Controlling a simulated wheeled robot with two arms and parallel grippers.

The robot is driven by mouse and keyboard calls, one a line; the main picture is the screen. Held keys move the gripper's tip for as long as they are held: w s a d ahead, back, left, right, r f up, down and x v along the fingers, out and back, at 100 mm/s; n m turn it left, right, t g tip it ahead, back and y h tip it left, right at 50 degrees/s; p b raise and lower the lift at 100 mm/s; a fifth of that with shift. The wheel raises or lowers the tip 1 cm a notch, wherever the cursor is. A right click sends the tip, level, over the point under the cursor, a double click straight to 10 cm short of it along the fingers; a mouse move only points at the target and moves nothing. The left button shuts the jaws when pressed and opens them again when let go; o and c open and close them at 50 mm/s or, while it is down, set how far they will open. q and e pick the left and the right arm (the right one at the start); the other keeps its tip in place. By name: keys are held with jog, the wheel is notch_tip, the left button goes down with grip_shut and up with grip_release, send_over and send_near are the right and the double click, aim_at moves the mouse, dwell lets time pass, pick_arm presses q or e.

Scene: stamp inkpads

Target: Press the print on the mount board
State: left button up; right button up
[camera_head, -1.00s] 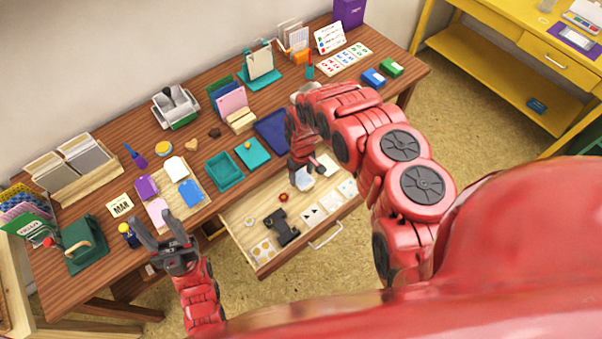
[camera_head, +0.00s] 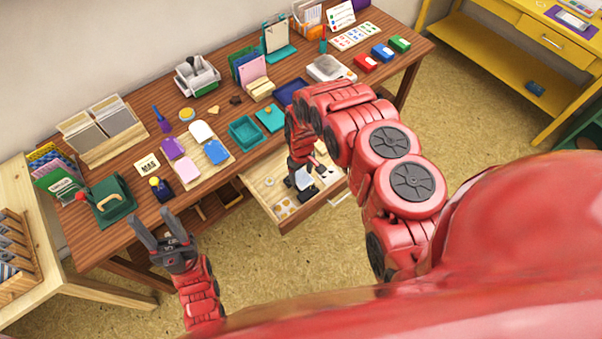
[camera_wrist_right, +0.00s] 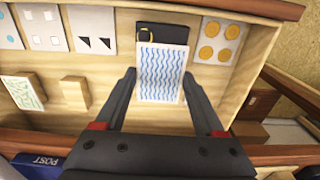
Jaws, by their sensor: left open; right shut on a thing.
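My right gripper (camera_wrist_right: 159,76) is shut on a white card with blue wavy lines (camera_wrist_right: 162,62), a print. It holds the card over the open drawer (camera_wrist_right: 225,85); the wrist view does not show how high. In the head view the right gripper (camera_head: 303,172) hangs over the drawer, its white card (camera_head: 303,181) partly hidden. A black object (camera_wrist_right: 160,33) with a gold ring lies behind the card, partly covered. I cannot tell which thing is the mount board. My left gripper (camera_head: 152,215) is open and empty near the table's front left.
Patterned cards, such as one with orange dots (camera_wrist_right: 215,42), lie in the drawer. The wooden table (camera_head: 215,185) holds a green press (camera_head: 110,200), teal trays (camera_head: 245,131), coloured tags and racks. My right arm hides part of the table's right side.

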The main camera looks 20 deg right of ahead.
jog(key=shift+f, duration=0.3)
notch_tip(320, 180, down, 2)
jog(key=shift+f+b, duration=0.1)
jog(key=shift+b, duration=0.65)
jog(key=shift+f+b, duration=0.6)
jog(key=shift+f, duration=0.35)
jog(key=o, duration=0.9)
jog(key=shift+c, duration=0.2)
jog(key=shift+r, duration=0.15)
